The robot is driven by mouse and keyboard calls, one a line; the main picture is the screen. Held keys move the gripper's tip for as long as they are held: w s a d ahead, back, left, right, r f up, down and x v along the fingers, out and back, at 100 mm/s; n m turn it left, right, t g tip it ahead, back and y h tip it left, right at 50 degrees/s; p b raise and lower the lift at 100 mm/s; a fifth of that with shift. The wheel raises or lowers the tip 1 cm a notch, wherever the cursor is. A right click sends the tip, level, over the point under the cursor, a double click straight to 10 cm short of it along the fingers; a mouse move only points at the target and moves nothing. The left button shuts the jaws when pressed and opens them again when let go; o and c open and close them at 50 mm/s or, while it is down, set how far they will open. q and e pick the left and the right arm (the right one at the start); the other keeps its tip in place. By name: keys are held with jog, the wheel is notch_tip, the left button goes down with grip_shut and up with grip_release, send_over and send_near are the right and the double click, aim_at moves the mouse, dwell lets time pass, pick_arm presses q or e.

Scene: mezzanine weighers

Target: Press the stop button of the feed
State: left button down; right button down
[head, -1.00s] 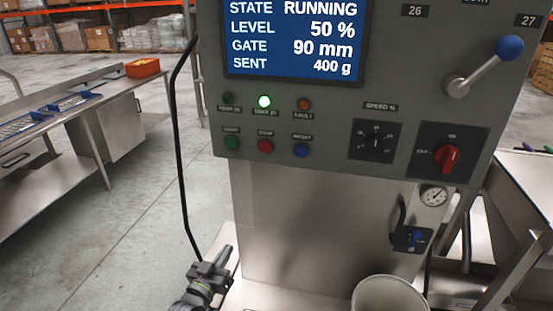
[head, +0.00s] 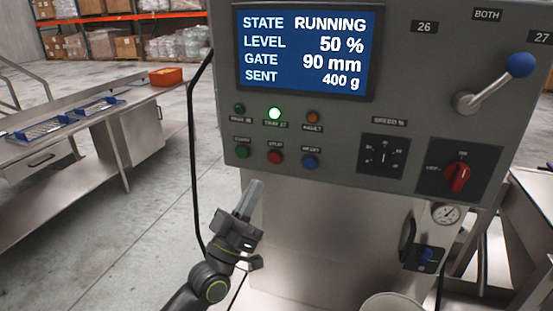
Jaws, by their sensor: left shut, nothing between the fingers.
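The red stop button (head: 275,157) sits in the lower button row of the grey control panel (head: 400,95), between a green button (head: 242,152) and a blue button (head: 310,162). Nothing covers it. My left gripper (head: 252,190) is shut and empty, its fingers pointing up just below the panel's lower edge, below and slightly left of the red button. It appears apart from the button. The screen (head: 306,52) reads STATE RUNNING, LEVEL 50 %, GATE 90 mm, SENT 400 g. A green lamp (head: 275,113) is lit. My right gripper is not in view.
A speed dial (head: 383,157), a red rotary switch (head: 457,177) and a blue-knobbed lever (head: 519,66) are to the right on the panel. A black cable (head: 192,160) hangs at its left. A steel table (head: 60,150) stands left; a gauge (head: 445,214) is below right.

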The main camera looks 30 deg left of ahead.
pick_arm(q)
jog(key=b, duration=0.2)
send_near(276, 154)
notch_tip(276, 154, up, 4)
jog(key=w, duration=0.2)
jog(key=shift+w+d+r+h, duration=0.2)
jog(key=shift+w+d+h, duration=0.15)
jog(key=shift+w, duration=0.15)
jog(key=shift+w, duration=0.1)
dwell(1.6)
jog(key=shift+w+a, duration=0.1)
jog(key=shift+w, duration=0.2)
jog(key=shift+w+a+b, duration=0.1)
jog(key=shift+w+b, duration=0.25)
jog(key=shift+w, duration=0.05)
dwell(0.6)
dwell(0.4)
jog(key=shift+s+p, duration=0.45)
jog(key=shift+s, duration=0.4)
